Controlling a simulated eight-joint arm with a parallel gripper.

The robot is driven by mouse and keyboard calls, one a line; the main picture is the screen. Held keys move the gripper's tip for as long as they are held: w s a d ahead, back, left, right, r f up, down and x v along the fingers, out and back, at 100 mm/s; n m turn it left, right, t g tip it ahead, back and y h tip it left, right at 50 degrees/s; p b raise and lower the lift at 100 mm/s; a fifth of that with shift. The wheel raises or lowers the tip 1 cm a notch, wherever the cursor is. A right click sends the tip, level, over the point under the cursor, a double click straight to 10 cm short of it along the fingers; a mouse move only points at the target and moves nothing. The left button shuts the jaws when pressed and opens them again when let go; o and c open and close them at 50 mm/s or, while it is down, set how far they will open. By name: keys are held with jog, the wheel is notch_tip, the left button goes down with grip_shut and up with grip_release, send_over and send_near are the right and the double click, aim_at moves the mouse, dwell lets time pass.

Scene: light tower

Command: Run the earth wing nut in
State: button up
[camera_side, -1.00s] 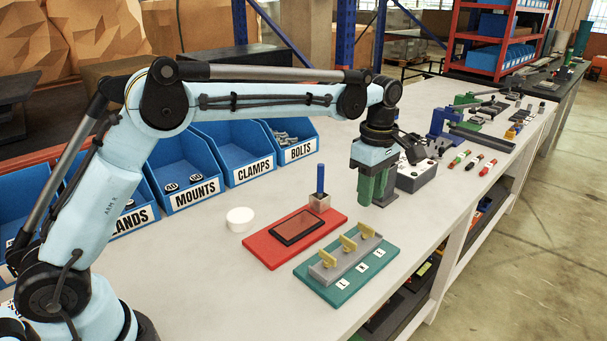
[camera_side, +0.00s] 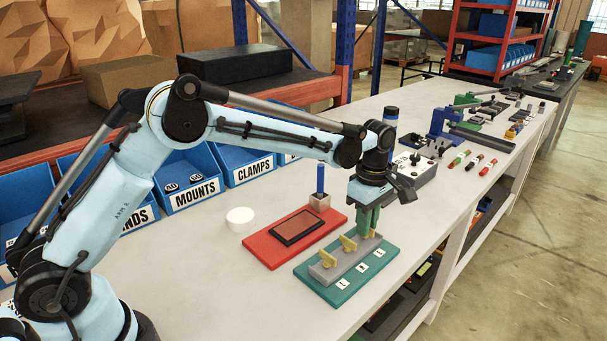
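A grey terminal block (camera_side: 325,272) with a row of yellow wing nuts sits on a green base plate (camera_side: 318,290) with small white labels, too small to read surely. The near wing nut (camera_side: 327,260) and the middle wing nut (camera_side: 348,243) show clearly, wings upright. My gripper (camera_side: 368,230) points straight down at the far end of the block, its green fingers over the far wing nut and largely hiding it. Whether the fingers touch or hold that nut cannot be made out, nor can the gap between them.
A red plate (camera_side: 265,250) with a dark-framed panel (camera_side: 298,227) and a blue-handled tool in a holder (camera_side: 320,195) lies to the left. A grey control box (camera_side: 415,168) stands behind my gripper. Bare bench lies at front left.

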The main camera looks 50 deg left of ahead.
grip_shut()
jog(key=shift+m, duration=0.3)
